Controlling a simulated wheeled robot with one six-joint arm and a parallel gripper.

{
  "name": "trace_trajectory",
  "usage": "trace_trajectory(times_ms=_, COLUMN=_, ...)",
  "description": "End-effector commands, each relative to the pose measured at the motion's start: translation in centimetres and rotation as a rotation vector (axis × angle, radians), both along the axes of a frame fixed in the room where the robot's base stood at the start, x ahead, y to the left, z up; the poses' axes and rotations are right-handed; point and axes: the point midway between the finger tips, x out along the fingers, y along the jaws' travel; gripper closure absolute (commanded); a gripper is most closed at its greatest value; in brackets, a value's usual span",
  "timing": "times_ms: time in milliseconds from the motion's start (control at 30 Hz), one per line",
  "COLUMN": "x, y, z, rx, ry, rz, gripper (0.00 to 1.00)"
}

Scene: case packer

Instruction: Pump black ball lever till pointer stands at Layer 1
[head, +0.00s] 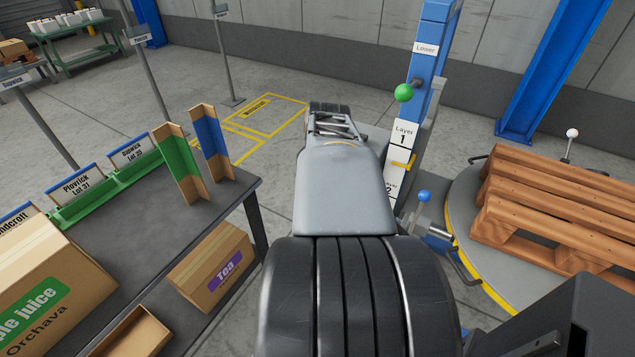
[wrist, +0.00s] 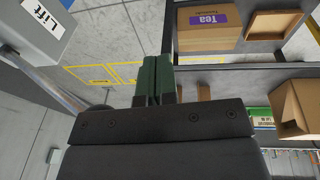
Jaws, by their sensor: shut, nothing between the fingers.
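The black ball lever cannot be made out in either view; my arm covers part of the head view. A grey block labelled "Lift" (wrist: 45,22) shows at the upper left of the wrist view. In the head view my arm hides the fingertips.
A green ball (head: 404,92) sits by the "Lower" label, a blue ball (head: 424,196) below the scale. A round turntable (head: 462,208) holds a wooden pallet (head: 560,205) at right. A dark table (head: 150,215) with boxes stands left. Yellow-marked floor (head: 262,112) is clear.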

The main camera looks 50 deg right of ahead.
Motion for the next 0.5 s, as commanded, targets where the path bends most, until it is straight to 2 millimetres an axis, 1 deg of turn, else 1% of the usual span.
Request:
trace_trajectory(times_ms=233, x=0.0, y=0.0, z=0.0, rx=0.0, ry=0.0, rz=0.0, gripper=1.0)
trace_trajectory(times_ms=333, x=0.4, y=0.5, z=-0.1, rx=0.002, ry=-0.002, rz=0.0, gripper=1.0)
trace_trajectory(times_ms=367, x=0.6, y=0.9, z=-0.2, rx=0.004, ry=-0.002, rz=-0.001, gripper=1.0)
trace_trajectory(times_ms=433, x=1.4, y=2.2, z=-0.4, rx=0.008, ry=-0.007, rz=-0.008, gripper=1.0)
trace_trajectory(times_ms=467, x=1.8, y=3.0, z=-0.5, rx=0.011, ry=-0.009, rz=-0.012, gripper=1.0)
trace_trajectory(times_ms=500, x=2.5, y=4.5, z=-0.8, rx=0.017, ry=-0.012, rz=-0.019, gripper=1.0)
